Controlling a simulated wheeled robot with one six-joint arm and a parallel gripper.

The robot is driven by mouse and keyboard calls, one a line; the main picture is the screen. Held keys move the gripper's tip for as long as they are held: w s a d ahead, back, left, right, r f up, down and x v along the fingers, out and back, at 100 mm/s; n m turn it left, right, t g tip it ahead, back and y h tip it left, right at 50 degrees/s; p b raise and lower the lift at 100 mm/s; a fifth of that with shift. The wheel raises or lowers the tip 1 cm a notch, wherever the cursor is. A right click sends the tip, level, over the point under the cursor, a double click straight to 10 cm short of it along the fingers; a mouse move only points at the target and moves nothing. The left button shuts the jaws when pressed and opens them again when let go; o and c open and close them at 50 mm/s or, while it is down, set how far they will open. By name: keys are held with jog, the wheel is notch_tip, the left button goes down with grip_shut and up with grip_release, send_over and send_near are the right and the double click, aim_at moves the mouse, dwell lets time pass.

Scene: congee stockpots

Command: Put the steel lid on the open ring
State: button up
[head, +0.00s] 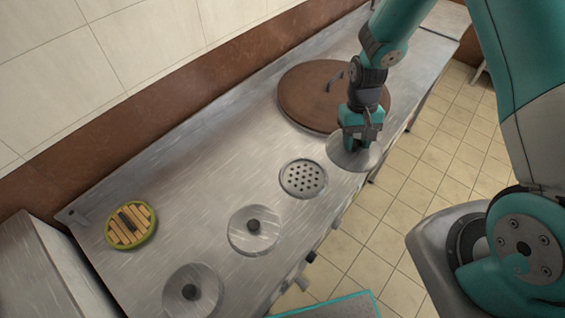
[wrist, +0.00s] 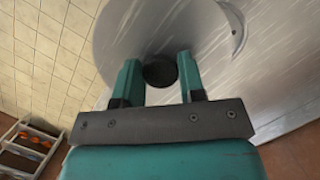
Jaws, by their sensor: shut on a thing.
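The steel lid (head: 344,157) is a round silver disc with a dark knob. My gripper (head: 361,131) is shut on its knob, and the wrist view shows the black knob (wrist: 159,71) between my two teal fingers (wrist: 159,80). The lid looks roughly level and overlaps the counter's front edge in the head view; its height is hard to tell. The open ring (head: 303,178) is a round steel rim around a dark-holed plate, just left of and nearer than the held lid. My gripper hides part of the lid.
Two other steel lids with dark knobs, one in the middle (head: 241,242) and one nearer (head: 177,302), sit along the steel counter (head: 185,190). A slatted lid with a green rim (head: 149,231) lies left. A large brown lid (head: 305,94) lies behind my gripper.

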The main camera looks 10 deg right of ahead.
jog(key=w+a+f+m+t+b, duration=0.1)
jog(key=w+a+f+m+b, duration=0.1)
jog(key=f+m+b, duration=0.3)
jog(key=w+a+f+m+t+y+b, duration=0.1)
jog(key=a+f+m+b, duration=0.3)
jog(key=m+b, duration=0.6)
jog(key=w+a+f+m+t+y+b, duration=0.1)
jog(key=w+a+f+m+t+b, duration=0.1)
jog(key=f+m+b, duration=0.6)
jog(key=shift+w+a+t+b, duration=0.15)
jog(key=shift+w+a, duration=0.1)
jog(key=shift+a, duration=0.3)
jog(key=shift+w+a+t+b, duration=0.15)
jog(key=shift+w+a, duration=0.1)
jog(key=shift+a, duration=0.3)
jog(key=shift+a+r+p, duration=0.1)
jog(key=shift+p, duration=0.45)
jog(key=shift+f+b, duration=0.3)
jog(key=shift+f, duration=0.3)
jog(key=o, duration=0.5)
jog(key=shift+o, duration=0.9)
